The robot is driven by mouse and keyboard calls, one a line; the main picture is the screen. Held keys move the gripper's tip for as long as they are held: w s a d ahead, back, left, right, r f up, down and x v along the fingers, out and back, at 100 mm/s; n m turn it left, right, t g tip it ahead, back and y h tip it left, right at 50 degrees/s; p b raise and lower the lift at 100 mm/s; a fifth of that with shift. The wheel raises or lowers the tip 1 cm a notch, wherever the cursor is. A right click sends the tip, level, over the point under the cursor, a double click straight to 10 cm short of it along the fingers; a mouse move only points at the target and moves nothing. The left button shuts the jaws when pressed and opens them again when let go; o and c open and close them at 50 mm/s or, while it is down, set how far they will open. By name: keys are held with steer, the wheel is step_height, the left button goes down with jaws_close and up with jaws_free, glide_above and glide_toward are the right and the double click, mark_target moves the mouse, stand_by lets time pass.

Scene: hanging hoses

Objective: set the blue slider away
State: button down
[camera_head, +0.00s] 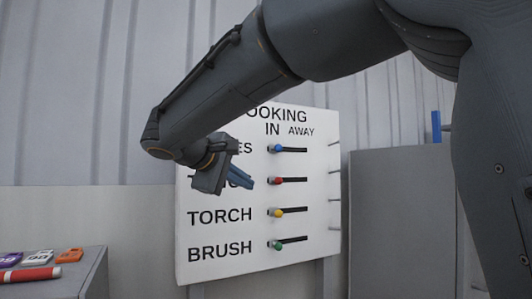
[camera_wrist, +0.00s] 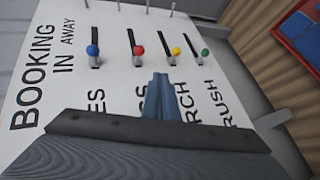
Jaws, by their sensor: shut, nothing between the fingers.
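The blue slider (camera_head: 277,148) is the top knob on the white booking board (camera_head: 225,262), at the left end of its slot, on the side under IN. In the wrist view the blue slider (camera_wrist: 92,50) is at the lower end of its slot, the end away from AWAY. My gripper (camera_head: 243,179) is shut and empty in front of the board, lower and left of the blue slider, covering part of the row words. In the wrist view my gripper's fingertips (camera_wrist: 160,82) point at the board below the red and yellow knobs, apart from the blue one.
Red (camera_head: 277,181), yellow (camera_head: 277,212) and green (camera_head: 277,244) sliders sit below, also at their left ends. Thin pegs stick out at the board's right edge. A grey cabinet (camera_head: 400,220) stands right. Coloured tags and a red cylinder (camera_head: 30,274) lie on a grey surface, lower left.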

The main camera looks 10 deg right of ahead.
steer(key=s+a+r+t+h, duration=0.1)
steer(key=a+r+t, duration=0.1)
steer(key=r, duration=1)
steer(key=shift+a+r+m+h, duration=0.2)
steer(key=shift+a+m+h, duration=0.15)
steer(key=shift+a, duration=0.4)
steer(key=shift+d, duration=0.1)
steer(key=p, duration=0.4)
glide_toward(274, 148)
steer(key=w, duration=0.2)
steer(key=shift+w+a+r, duration=0.1)
steer(key=shift+w+a, duration=0.2)
steer(key=shift+w, duration=0.1)
steer(key=d, duration=0.1)
steer(key=d+p, duration=0.1)
steer(key=d, duration=0.1)
steer(key=shift+w+d+f, duration=0.1)
steer(key=shift+w+f, duration=0.05)
steer(key=shift+f, duration=0.15)
steer(key=shift+w+d+f+p, duration=0.15)
steer(key=shift+d+f+p, duration=0.05)
steer(key=shift+d+p, duration=0.2)
